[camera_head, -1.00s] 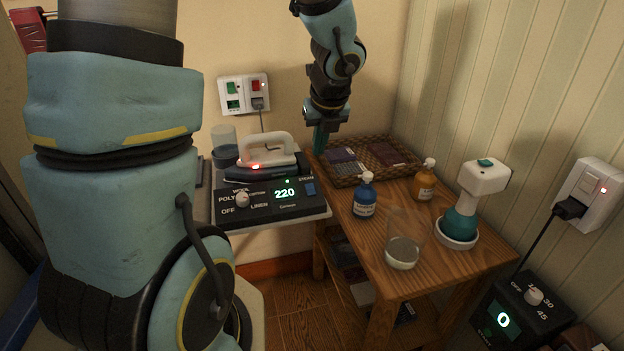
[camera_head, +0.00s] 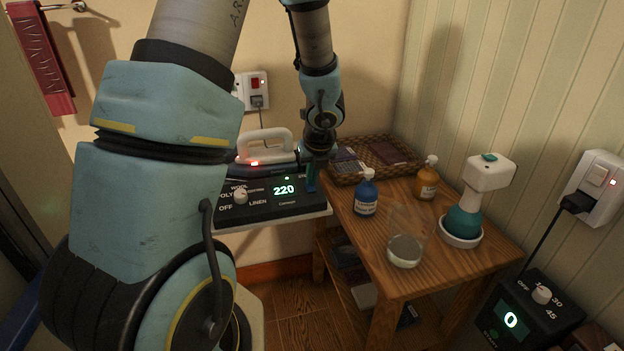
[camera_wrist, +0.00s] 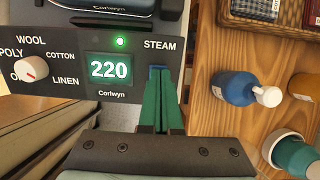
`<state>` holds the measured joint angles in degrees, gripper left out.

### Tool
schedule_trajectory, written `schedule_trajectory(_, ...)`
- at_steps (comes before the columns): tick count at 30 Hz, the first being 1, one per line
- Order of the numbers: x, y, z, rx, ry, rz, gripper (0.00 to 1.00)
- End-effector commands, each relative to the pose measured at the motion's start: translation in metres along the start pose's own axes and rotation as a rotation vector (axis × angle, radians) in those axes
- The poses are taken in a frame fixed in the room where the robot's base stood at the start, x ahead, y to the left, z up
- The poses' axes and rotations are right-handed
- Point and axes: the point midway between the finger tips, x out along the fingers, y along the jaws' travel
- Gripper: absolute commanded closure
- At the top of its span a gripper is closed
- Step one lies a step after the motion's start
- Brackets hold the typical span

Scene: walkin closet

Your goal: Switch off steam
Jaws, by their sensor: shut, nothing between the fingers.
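The black iron station (camera_head: 262,203) is mounted by the wall, its panel showing a lit green 220, a small lit green light and the word STEAM. In the head view my gripper (camera_head: 311,184) hides most of the switch. The white dial (camera_wrist: 31,69) is at the panel's left.
The white-handled iron (camera_head: 264,147) rests behind the panel with a red light lit. The wooden table (camera_head: 350,235) at right holds a blue bottle (camera_head: 365,195), an orange bottle (camera_head: 427,180), a glass, a basket and a teal-white steamer (camera_head: 470,205). A red-switched socket (camera_head: 256,90) is on the wall.

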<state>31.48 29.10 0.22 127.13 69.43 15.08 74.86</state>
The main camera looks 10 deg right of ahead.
Motion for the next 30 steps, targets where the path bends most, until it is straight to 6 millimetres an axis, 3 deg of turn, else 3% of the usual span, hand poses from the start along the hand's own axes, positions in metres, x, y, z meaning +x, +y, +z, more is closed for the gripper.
schedule_trajectory(21, 0.008, 0.0, 0.001, 0.0, 0.001, -0.001, 1.0)
schedule_trajectory(30, 0.008, 0.0, -0.011, 0.002, 0.004, 0.0, 1.0)
